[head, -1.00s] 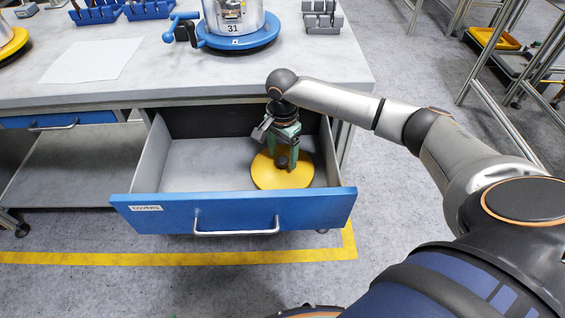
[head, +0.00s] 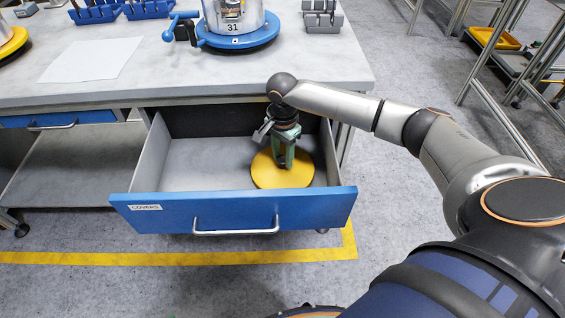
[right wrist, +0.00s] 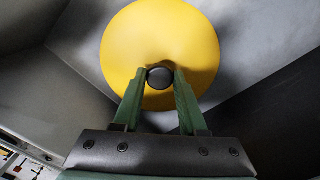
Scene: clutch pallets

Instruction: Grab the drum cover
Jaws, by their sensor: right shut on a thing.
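The drum cover (head: 265,174) is a round yellow disc in the open drawer (head: 195,180) labelled COVERS, in its right part. In the right wrist view the cover (right wrist: 190,40) has a dark round knob (right wrist: 159,77) at its middle. My right gripper (head: 283,164) reaches down into the drawer from above. In the right wrist view its green fingers (right wrist: 160,78) are shut on the knob, one on each side. The cover appears to lie on the drawer floor. My left gripper is not in view.
The drawer's blue front has a metal handle (head: 236,231). Above is the grey worktop (head: 150,75) with a white sheet (head: 92,60), a metal drum on a blue round base (head: 238,38) and blue holders (head: 148,9). Drawer walls stand close right of the cover; the drawer's left part is empty.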

